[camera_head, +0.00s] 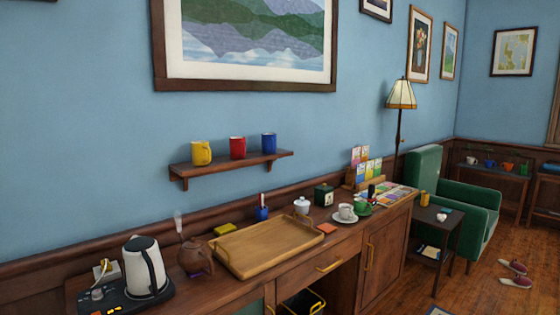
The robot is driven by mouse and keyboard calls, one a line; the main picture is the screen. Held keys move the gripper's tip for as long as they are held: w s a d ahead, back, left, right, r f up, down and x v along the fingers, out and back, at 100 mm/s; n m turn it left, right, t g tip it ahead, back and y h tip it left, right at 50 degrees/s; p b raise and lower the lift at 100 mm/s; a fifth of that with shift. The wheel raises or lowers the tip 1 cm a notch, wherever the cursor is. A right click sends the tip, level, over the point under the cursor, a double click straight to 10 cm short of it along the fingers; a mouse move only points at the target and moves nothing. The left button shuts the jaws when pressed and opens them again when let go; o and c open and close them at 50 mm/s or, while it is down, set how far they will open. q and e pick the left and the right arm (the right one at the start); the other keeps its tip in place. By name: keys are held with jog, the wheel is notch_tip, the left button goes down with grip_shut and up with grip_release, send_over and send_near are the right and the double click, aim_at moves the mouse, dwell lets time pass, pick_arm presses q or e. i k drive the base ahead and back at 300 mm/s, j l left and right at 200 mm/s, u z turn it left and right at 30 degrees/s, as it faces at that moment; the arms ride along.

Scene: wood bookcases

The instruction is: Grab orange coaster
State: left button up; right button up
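The orange coaster (327,228) is a small flat square lying on the wooden sideboard (345,243). It sits just right of the wooden tray's right end and in front of the white lidded pot. A white cup on a saucer (346,213) stands to its right, a short way off. Nothing lies on the coaster and its top is clear. Neither my left nor my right gripper shows in the head view.
The wooden tray (262,262), kettle (147,268) and brown teapot (194,257) fill the sideboard's left part. A wall shelf (232,164) with mugs hangs above.

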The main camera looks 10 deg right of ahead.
aim_at(327, 229)
jog(key=i+l, duration=0.3)
jog(key=i+l+u, duration=0.1)
jog(key=i+l, duration=0.2)
jog(key=l, duration=0.25)
jog(key=i+l, duration=0.3)
jog(key=l+u, duration=0.05)
jog(key=l, duration=0.05)
